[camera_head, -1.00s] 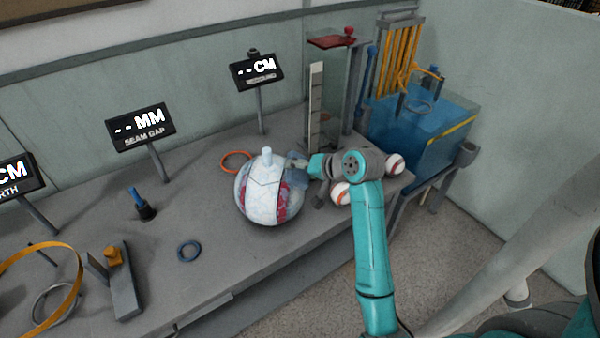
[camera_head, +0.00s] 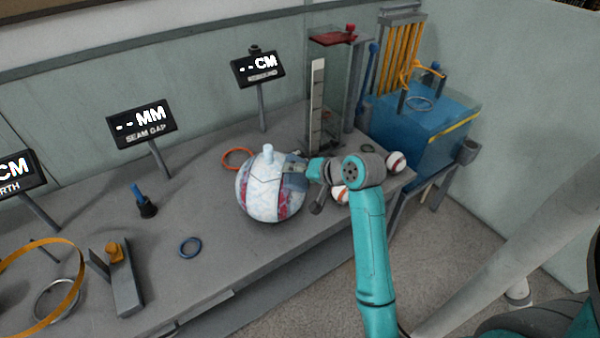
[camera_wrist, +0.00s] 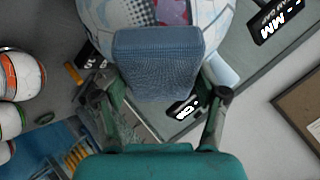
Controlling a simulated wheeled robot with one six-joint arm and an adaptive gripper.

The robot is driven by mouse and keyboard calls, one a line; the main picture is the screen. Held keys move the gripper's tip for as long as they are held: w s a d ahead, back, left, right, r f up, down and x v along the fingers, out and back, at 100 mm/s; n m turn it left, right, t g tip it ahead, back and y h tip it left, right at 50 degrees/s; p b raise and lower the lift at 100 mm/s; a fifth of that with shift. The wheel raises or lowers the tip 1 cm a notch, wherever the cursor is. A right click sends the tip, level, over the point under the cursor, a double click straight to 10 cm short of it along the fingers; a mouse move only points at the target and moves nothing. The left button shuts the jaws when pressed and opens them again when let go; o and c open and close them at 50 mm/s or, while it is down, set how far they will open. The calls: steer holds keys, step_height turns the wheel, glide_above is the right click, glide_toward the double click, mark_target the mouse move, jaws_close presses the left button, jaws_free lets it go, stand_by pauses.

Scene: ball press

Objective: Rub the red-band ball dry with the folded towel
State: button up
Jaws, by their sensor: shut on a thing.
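The large white ball (camera_head: 262,205) stands on the grey bench, with dark seam lines, a mottled red band and a pale knob on top. It also fills the top of the wrist view (camera_wrist: 206,18). The folded blue towel (camera_wrist: 158,62) is between my gripper's fingers in the wrist view and hides part of the ball. My gripper (camera_head: 305,168) is shut on the towel at the ball's upper right side. In the head view the towel (camera_head: 294,181) overlaps that side and appears to lie against it; exact contact is hard to see.
Small banded balls (camera_head: 396,161) sit right of my gripper. An orange ring (camera_head: 237,153) lies behind the ball and a blue ring (camera_head: 190,247) front left. A clear column (camera_head: 328,100) and blue tank (camera_head: 425,130) stand at the back right. Display signs (camera_head: 142,122) line the back.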

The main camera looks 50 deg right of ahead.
steer(key=shift+w+d, duration=0.25)
steer(key=shift+d, duration=0.35)
steer(key=shift+w+d, duration=0.25)
steer(key=shift+d, duration=0.35)
stand_by(1.0)
steer(key=shift+a, duration=0.15)
stand_by(2.9)
steer(key=shift+s+a, duration=0.3)
steer(key=shift+a, duration=0.35)
steer(key=shift+s+a, duration=0.3)
steer(key=shift+a, duration=0.3)
steer(key=shift+s+d+r, duration=0.3)
steer(key=shift+s+r, duration=0.3)
steer(key=shift+r, duration=0.15)
steer(key=shift+s+d+r, duration=0.25)
steer(key=shift+s+r, duration=0.4)
steer(key=shift+r, duration=0.05)
steer(key=shift+s+d+r, duration=0.3)
steer(key=shift+s+r, duration=0.3)
steer(key=shift+r, duration=0.15)
